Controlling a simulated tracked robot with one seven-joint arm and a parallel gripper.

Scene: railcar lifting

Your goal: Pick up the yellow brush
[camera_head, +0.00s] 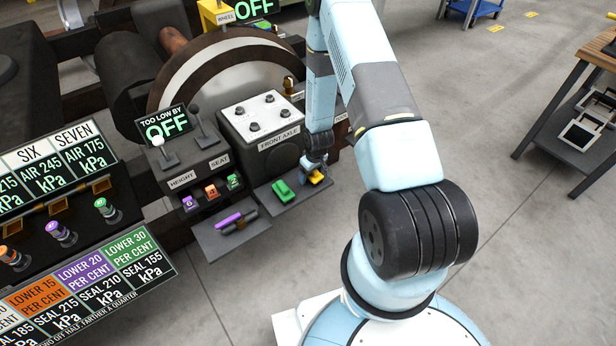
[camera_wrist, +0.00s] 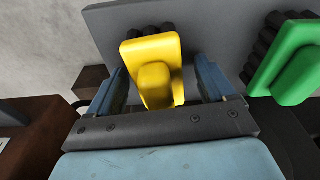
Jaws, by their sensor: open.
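The yellow brush (camera_wrist: 152,54) lies on a grey shelf, its handle toward my gripper in the wrist view. In the head view the yellow brush (camera_head: 317,177) is partly hidden by my gripper (camera_head: 312,168). In the wrist view my gripper (camera_wrist: 165,88) is open, with one blue finger on each side of the brush and a gap showing at both sides.
A green brush (camera_head: 283,191) lies just left of the yellow one on the same shelf (camera_head: 309,199). A purple brush (camera_head: 230,220) lies on a lower-left shelf. The front axle box (camera_head: 262,118) stands behind. Open floor lies to the right.

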